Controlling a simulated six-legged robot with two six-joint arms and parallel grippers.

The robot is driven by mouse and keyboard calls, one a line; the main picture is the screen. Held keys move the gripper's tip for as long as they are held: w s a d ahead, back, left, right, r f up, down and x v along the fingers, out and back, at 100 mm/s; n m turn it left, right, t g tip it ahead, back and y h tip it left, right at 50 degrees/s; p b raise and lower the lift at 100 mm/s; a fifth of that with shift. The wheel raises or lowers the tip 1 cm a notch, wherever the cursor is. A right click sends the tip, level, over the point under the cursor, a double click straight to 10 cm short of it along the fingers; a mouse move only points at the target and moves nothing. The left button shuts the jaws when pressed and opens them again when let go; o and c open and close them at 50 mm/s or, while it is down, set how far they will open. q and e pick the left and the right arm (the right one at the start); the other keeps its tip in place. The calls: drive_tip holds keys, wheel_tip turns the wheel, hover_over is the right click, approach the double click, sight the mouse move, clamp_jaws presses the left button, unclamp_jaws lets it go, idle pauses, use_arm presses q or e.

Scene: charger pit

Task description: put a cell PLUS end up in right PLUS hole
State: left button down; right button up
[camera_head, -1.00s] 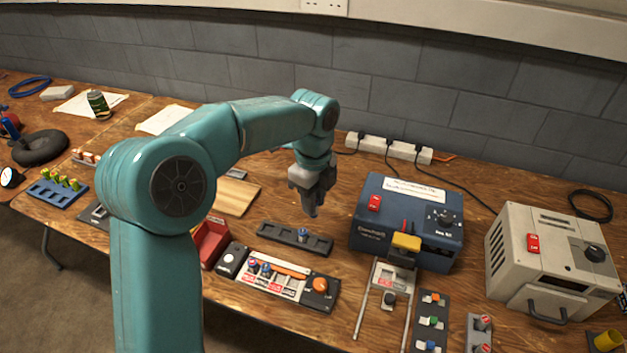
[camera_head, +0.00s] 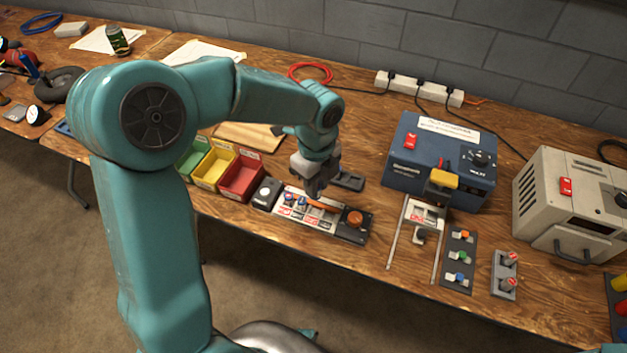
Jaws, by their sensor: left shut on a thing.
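My left gripper (camera_head: 316,192) is shut, jaws pointing down, over the middle of the cell tester-like panel. What it holds is mostly hidden by the jaws; I take it to be a cell, but its PLUS end cannot be made out. The panel (camera_head: 300,222) is pale with red labels along its front. Small blue-topped cells (camera_head: 289,199) stand in its left holes. The holes at the right are hidden behind or below the gripper. I cannot tell whether the held thing touches the panel.
An orange knob (camera_head: 355,217) sits at the panel's right end. A dark rack (camera_head: 347,181) lies just behind the gripper. Red (camera_head: 241,179) and yellow (camera_head: 214,169) bins stand to the left. A blue charger box (camera_head: 440,170) stands to the right.

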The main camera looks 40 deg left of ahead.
use_arm(q)
drive_tip(key=shift+f+b, duration=1)
drive_tip(key=shift+f, duration=0.3)
wheel_tip(320, 180, down, 3)
drive_tip(key=b, duration=0.3)
drive_tip(key=shift+f, duration=0.15)
drive_tip(key=shift+f+b, duration=0.3)
drive_tip(key=shift+f, duration=0.25)
drive_tip(key=shift+s+f, duration=0.1)
drive_tip(key=shift+f, duration=0.15)
drive_tip(key=c, duration=0.9)
unclamp_jaws()
drive_tip(key=shift+r, duration=0.15)
drive_tip(key=shift+r+p, duration=3.15)
drive_tip(key=shift+r, duration=0.25)
